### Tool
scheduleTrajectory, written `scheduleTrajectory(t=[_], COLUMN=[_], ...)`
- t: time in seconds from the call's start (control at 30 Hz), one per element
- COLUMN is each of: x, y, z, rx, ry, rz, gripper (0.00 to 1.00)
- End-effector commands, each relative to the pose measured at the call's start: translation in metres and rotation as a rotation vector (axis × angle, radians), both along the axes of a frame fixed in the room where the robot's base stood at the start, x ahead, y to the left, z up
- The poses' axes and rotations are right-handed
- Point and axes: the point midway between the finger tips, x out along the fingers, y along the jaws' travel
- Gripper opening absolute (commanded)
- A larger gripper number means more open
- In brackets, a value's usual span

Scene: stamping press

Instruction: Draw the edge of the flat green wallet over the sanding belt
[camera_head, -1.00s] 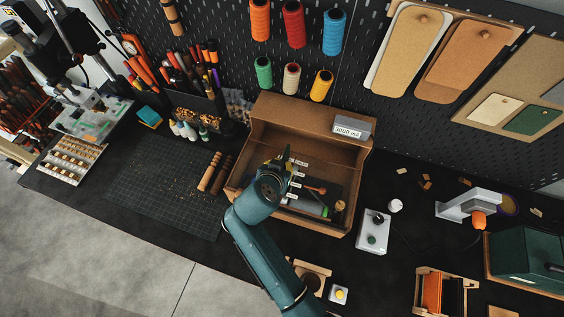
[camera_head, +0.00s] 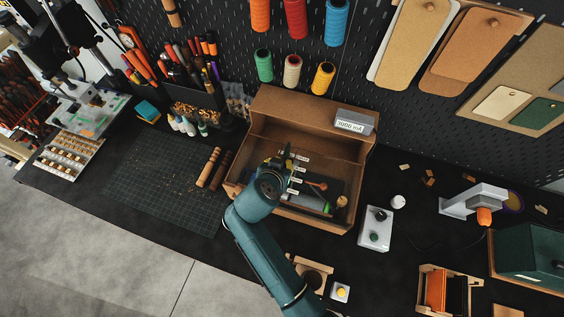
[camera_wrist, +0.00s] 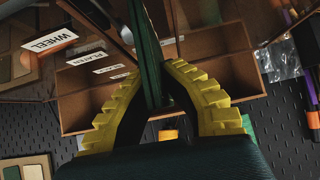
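My gripper (camera_wrist: 152,72) has yellow ribbed fingers that converge on a thin dark green panel seen edge-on, which looks like the flat green wallet (camera_wrist: 147,35). The fingertips appear to touch it on both sides. In the head view my gripper is mostly hidden under my wrist, over the open brown box (camera_head: 262,101); a sliver of green (camera_head: 288,150) shows beside it. No sanding belt is clearly readable; a grey machine (camera_head: 468,203) with an orange part and a purple-edged disc stands at the right, well apart from my gripper.
The box holds labelled compartments and small tools. Two wooden rods (camera_head: 209,168) lie by the cutting mat (camera_head: 150,185), which is mostly clear. A pegboard rises behind.

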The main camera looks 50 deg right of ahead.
Motion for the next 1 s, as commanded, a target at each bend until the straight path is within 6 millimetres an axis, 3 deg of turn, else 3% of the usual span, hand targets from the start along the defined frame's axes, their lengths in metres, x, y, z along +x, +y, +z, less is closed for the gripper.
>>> scheduleTrajectory(t=[1.0], x=[-0.002], y=[0.001], z=[-0.014], rx=[0.001], ry=[0.004], rz=[-0.001], gripper=[0.00])
